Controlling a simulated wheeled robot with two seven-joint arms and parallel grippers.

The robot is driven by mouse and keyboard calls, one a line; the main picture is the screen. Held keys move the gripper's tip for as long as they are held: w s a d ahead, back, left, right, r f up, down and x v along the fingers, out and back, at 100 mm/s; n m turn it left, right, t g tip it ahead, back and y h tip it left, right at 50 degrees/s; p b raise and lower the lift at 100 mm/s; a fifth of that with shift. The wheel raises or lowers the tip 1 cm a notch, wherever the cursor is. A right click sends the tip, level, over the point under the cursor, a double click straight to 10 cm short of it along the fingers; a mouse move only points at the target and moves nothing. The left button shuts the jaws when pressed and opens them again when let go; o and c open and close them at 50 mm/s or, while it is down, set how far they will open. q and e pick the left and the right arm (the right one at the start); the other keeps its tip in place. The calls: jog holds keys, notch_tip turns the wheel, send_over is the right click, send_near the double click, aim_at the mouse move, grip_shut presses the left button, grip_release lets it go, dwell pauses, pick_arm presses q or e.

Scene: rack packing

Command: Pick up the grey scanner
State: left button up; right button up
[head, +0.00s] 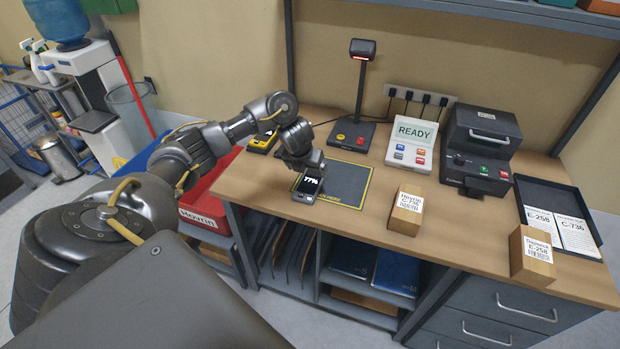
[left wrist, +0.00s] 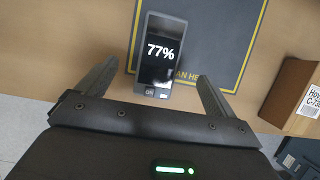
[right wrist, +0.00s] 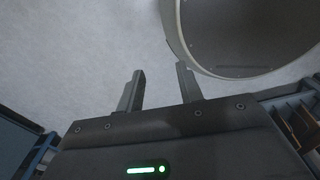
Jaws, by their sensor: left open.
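The grey scanner (head: 307,188) lies on the front left part of the wooden bench, its dark screen showing 77%. In the left wrist view the scanner (left wrist: 160,55) lies partly over the edge of the dark mat, between and beyond my fingertips. My left gripper (head: 300,168) is above the scanner, pointing down, open and empty. Its two fingers also show in the left wrist view (left wrist: 153,85), one to each side of the scanner's near end. My right gripper (right wrist: 162,75) is open and empty over the floor, with nothing between its fingers.
The dark mat (head: 345,183) has a yellow border. A yellow device (head: 263,142) and a scanner stand (head: 352,134) are behind. Small boxes (head: 406,212) (head: 532,256), a READY panel (head: 411,143), a dark machine (head: 482,140) and a black tray (head: 584,208) are to the right. A red bin (head: 205,205) stands left.

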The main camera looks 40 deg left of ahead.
aim_at(310, 181)
pick_arm(q)
jog(key=b+x, duration=0.1)
jog(key=x, duration=0.2)
jog(key=shift+w+f, duration=0.1)
jog(key=shift+w, duration=0.1)
jog(key=shift+s+f, duration=0.1)
jog(key=shift+f+b, duration=0.45)
jog(key=shift+f, duration=0.5)
jog(key=shift+x, duration=1.6)
jog(key=shift+r, duration=0.1)
pick_arm(e)
jog(key=shift+w+a+f, duration=0.1)
jog(key=shift+w+f, duration=0.2)
jog(key=shift+f, duration=0.3)
jog(key=shift+w+f, duration=0.3)
jog(key=shift+f, duration=0.25)
pick_arm(q)
jog(key=shift+c, duration=0.2)
jog(key=c, duration=1.2)
